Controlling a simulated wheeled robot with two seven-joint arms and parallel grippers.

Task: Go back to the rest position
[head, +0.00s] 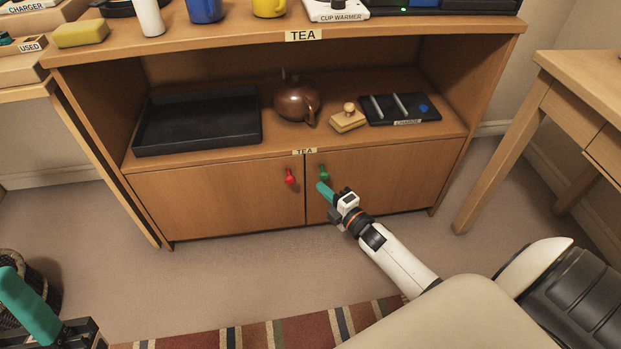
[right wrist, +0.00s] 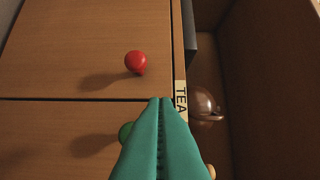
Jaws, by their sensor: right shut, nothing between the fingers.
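My right gripper (head: 325,191) is in front of the closed TEA cupboard doors, close to the green knob (head: 324,173) on the right door (head: 385,180). In the right wrist view its teal fingers (right wrist: 160,105) are shut together and hold nothing. The green knob (right wrist: 125,131) shows beside them, partly hidden. The red knob (head: 290,177) is on the left door (head: 220,202); it also shows in the right wrist view (right wrist: 136,62). My left gripper (head: 28,305) shows only in part at the lower left, its jaw gap not clear.
The open shelf above holds a black tray (head: 197,140), a brown teapot (head: 296,101), a wooden block (head: 347,121) and a black charger (head: 400,108). A wooden desk (head: 585,85) stands at right. A dark basket (head: 42,287) is at lower left. Floor before the cupboard is clear.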

